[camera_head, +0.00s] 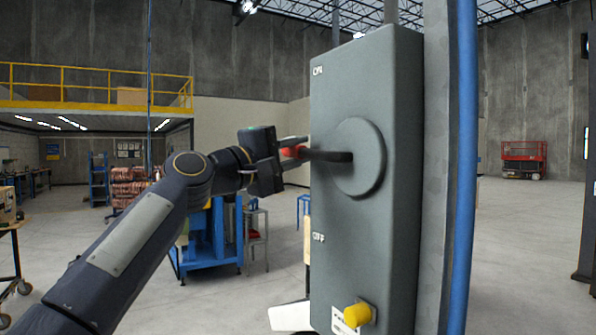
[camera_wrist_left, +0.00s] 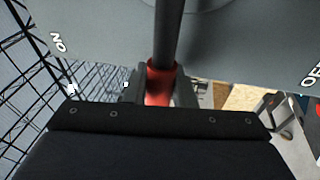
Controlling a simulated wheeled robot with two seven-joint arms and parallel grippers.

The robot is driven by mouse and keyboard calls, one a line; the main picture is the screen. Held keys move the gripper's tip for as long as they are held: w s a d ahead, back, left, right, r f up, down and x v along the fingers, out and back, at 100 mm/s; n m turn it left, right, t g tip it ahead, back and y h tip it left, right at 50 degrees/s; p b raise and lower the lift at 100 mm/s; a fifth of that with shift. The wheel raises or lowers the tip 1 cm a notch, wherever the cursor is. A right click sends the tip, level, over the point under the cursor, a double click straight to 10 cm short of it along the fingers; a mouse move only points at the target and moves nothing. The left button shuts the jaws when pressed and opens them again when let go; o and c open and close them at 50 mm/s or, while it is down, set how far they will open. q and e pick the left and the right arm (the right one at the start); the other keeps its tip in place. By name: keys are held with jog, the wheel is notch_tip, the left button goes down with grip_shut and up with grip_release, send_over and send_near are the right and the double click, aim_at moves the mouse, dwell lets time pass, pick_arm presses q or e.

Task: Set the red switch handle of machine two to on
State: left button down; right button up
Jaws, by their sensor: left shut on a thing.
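A grey switch box (camera_head: 365,260) stands at the centre right in the head view, with ON lettered near its top and OFF lower down. A round hub (camera_head: 365,160) on its face carries a dark lever (camera_head: 328,156) that points left, roughly level, between the two labels. My left gripper (camera_head: 296,149) is shut on the red grip (camera_head: 291,152) at the lever's outer end. The left wrist view shows the red grip (camera_wrist_left: 159,82) between the fingers, the lever rising from it to the box. My right gripper is not in view.
A yellow knob (camera_head: 357,314) sticks out low on the box face. A blue pipe (camera_head: 462,170) and grey post run along the box's right side. A blue cart (camera_head: 208,245) stands behind my left arm. Open floor lies further back.

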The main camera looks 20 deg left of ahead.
pick_arm(q)
jog(key=r+m, duration=0.1)
jog(key=m, duration=0.1)
jog(key=d+r+m+h+p, duration=0.1)
jog(key=r+m, duration=0.1)
jog(key=s+r+m+h, duration=0.1)
jog(key=r+m, duration=0.1)
jog(key=shift+d+r+m+g+p, duration=0.2)
jog(key=shift+m+g+p, duration=0.1)
jog(key=shift+m, duration=0.1)
jog(key=shift+s+d+r+m+g+h+p, duration=0.15)
jog(key=shift+s+d+r+m+h, duration=0.15)
jog(key=shift+m, duration=0.35)
jog(key=shift+s+d+r+m+g+h+p, duration=0.15)
jog(key=shift+r+m, duration=0.2)
jog(key=shift+m, duration=0.25)
jog(key=shift+s+d+r+m+h+p, duration=0.15)
jog(key=shift+d+r+m+h, duration=0.15)
jog(key=shift+m, duration=0.35)
jog(key=c, duration=1.2)
grip_release()
jog(key=shift+a, duration=0.1)
jog(key=shift+s+a+f+b, duration=0.15)
jog(key=shift+s+f+b, duration=0.05)
jog(key=shift+b, duration=0.1)
jog(key=b+v, duration=0.3)
jog(key=v, duration=0.4)
